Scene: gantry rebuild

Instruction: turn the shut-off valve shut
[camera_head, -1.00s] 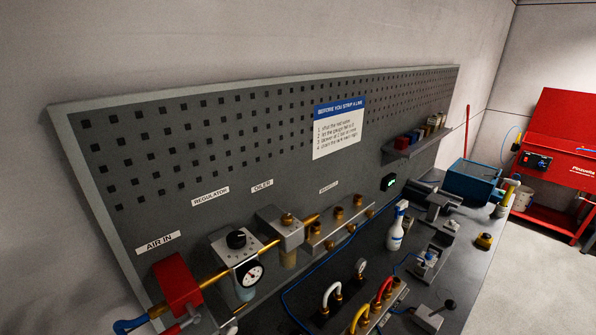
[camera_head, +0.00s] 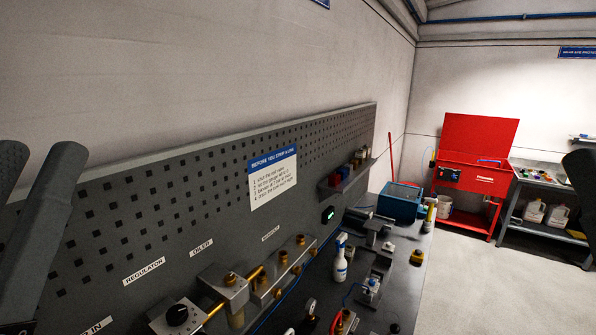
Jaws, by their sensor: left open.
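The shut-off valve is out of view; only part of the "AIR IN" label (camera_head: 97,326) shows at the bottom left edge. The regulator's black knob (camera_head: 177,314) and the top of its grey body show at the bottom. My left gripper (camera_head: 40,150) shows as dark grey parts at the left edge, open, in front of the pegboard. I see nothing between its fingers. A dark part at the right edge looks like my right arm or gripper, cut off by the frame, and its jaws cannot be made out.
The pegboard (camera_head: 215,178) carries an instruction sign (camera_head: 272,180). A brass-fitted manifold (camera_head: 282,268) runs along it. A red cabinet (camera_head: 475,165) is beyond, with clear floor (camera_head: 500,290) at the right.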

